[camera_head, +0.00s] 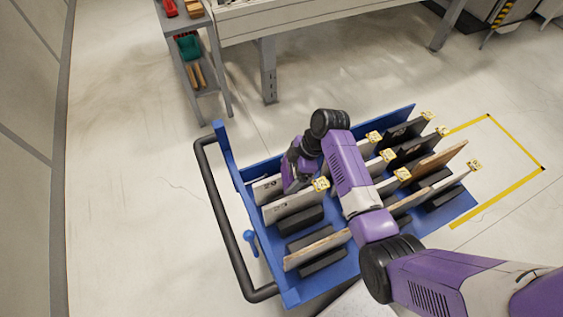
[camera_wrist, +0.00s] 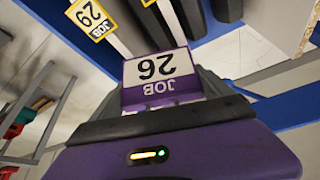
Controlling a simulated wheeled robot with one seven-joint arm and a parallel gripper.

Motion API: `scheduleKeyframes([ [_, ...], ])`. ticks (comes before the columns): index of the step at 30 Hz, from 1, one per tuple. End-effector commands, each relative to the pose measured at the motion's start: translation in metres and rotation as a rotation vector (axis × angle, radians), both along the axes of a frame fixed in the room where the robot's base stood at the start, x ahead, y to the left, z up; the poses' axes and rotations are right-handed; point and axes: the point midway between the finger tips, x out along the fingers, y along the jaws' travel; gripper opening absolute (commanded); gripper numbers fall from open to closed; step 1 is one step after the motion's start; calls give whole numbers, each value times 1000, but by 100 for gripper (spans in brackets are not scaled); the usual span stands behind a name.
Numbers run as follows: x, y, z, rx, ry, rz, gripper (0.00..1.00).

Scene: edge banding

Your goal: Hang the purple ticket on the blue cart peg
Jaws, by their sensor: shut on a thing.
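The purple ticket (camera_wrist: 158,76), a white card with a purple band reading JOB 26, shows upside down in the wrist view. My gripper (camera_wrist: 165,112) is shut on its purple edge. In the head view my gripper (camera_head: 292,182) is over the left part of the blue cart (camera_head: 228,150), above the pale boards; I cannot make out the ticket clearly there. The blue peg (camera_head: 250,237) with a round end sticks out at the cart's left end, inside the black handle. My gripper is up and to the right of it in the picture, apart from it.
Several boards with yellow-edged tags (camera_head: 321,184) stand in the cart's slots, close to my gripper. A yellow JOB 29 tag (camera_wrist: 90,18) shows in the wrist view. The black handle (camera_head: 225,225) bounds the cart's left end. A grey shelf (camera_head: 208,85) stands behind; floor at left is clear.

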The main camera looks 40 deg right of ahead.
Motion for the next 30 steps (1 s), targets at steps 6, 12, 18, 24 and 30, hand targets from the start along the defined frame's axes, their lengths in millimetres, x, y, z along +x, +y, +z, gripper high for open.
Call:
scheduleKeyframes([
  [6, 1, 1, -1, 0, 1, 37, 52],
  [12, 3, 10, -2, -1, 0, 36, 52],
  [18, 6, 21, -3, -2, -1, 36, 52],
  [24, 8, 32, -4, -1, -1, 34, 52],
  [30, 10, 42, -5, -1, 0, 35, 52],
])
